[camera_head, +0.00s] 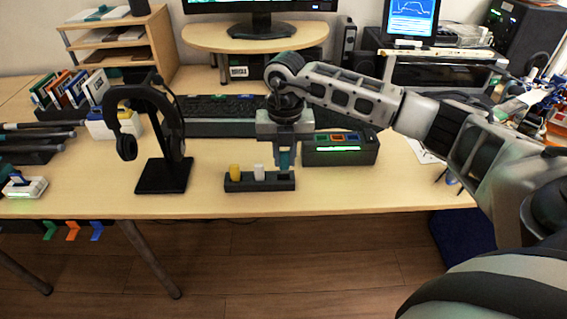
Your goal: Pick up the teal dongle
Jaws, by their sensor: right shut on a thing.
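The teal dongle (284,160) is upright between the fingers of my right gripper (284,150), which is shut on it. The gripper points down above the right end of a small dark holder (262,186) near the table's front edge. The dongle's lower end is at or just above the holder's right slot; I cannot tell whether it is still partly inside. A yellow dongle (235,172) and a white dongle (259,172) stand in the holder to the left. My left gripper is not in view.
A headphone stand (163,176) with black headphones is left of the holder. A dark box with a green light strip (340,155) is close on the right. A keyboard (215,108) lies behind. The table front right of the holder is clear.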

